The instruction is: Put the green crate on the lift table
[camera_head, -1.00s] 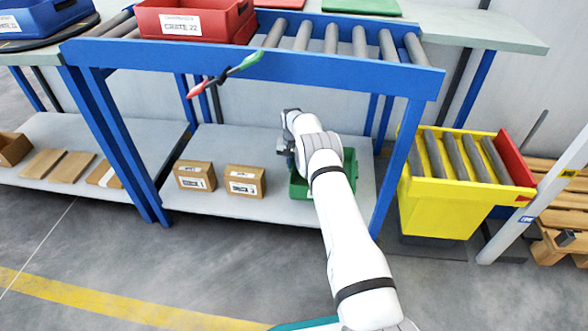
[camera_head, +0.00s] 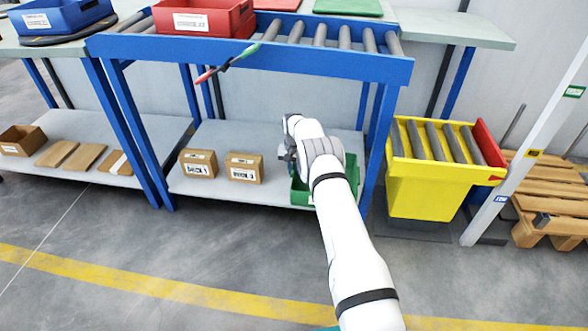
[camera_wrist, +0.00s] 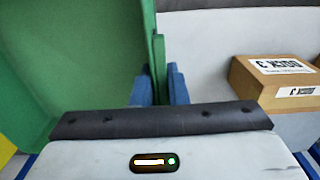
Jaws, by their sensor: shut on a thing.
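The green crate (camera_head: 352,171) is at the right end of the lower shelf in the head view, at its front edge and partly hidden by my arm. I cannot tell whether it touches the shelf. My gripper (camera_wrist: 160,88) is shut on the crate's wall, with blue fingers either side of the green rim. The crate (camera_wrist: 75,60) fills the left of the wrist view. The yellow lift table (camera_head: 425,185), with grey rollers and a red end plate, stands to the right of the shelf.
Two cardboard boxes (camera_head: 198,163) (camera_head: 244,168) stand on the lower shelf (camera_head: 235,135), left of the crate. A blue frame leg (camera_head: 377,150) stands between crate and lift table. A white post (camera_head: 520,160) and wooden pallets (camera_head: 550,195) are at the right. The front floor (camera_head: 180,245) is clear.

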